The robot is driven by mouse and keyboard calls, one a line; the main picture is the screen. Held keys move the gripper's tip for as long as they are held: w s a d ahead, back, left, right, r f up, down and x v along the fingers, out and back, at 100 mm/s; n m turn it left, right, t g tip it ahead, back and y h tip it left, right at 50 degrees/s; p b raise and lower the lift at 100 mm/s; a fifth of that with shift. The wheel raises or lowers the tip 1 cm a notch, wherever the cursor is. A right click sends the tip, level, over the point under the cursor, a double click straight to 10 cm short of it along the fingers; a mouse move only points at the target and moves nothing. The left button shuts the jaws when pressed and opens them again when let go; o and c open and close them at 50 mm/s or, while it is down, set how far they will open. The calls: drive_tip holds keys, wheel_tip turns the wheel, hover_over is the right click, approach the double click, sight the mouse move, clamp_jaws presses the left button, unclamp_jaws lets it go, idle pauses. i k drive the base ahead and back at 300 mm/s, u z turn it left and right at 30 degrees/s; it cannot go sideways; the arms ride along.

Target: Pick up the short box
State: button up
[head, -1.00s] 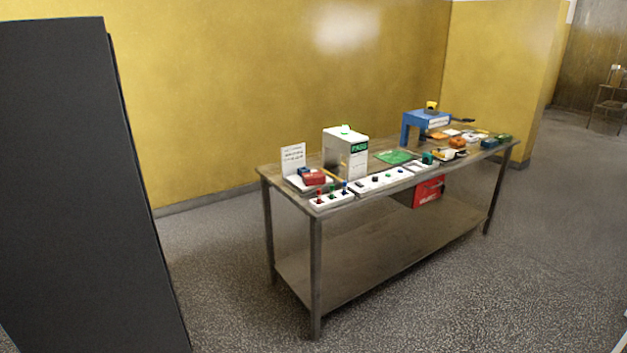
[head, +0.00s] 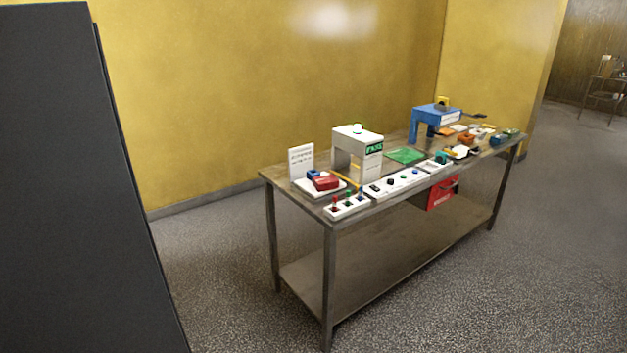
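A low red box (head: 326,183) lies on a white plate (head: 308,188) at the near left end of the table, with a small blue piece (head: 312,174) beside it. Other small blocks, orange (head: 466,139) and dark teal (head: 499,139), lie at the far right end of the table. I cannot tell which of these is the short box. My gripper is not in this view.
The long table (head: 335,232) has a lower shelf (head: 390,250). On it stand a white arch (head: 357,152), a blue stand (head: 436,116), a green mat (head: 405,156) and white strips with pegs. A dark panel (head: 75,190) fills the left. Speckled floor is clear in front.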

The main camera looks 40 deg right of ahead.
sight(321, 183)
drive_tip(key=z, duration=0.05)
drive_tip(key=i, duration=1)
drive_tip(key=z, duration=0.25)
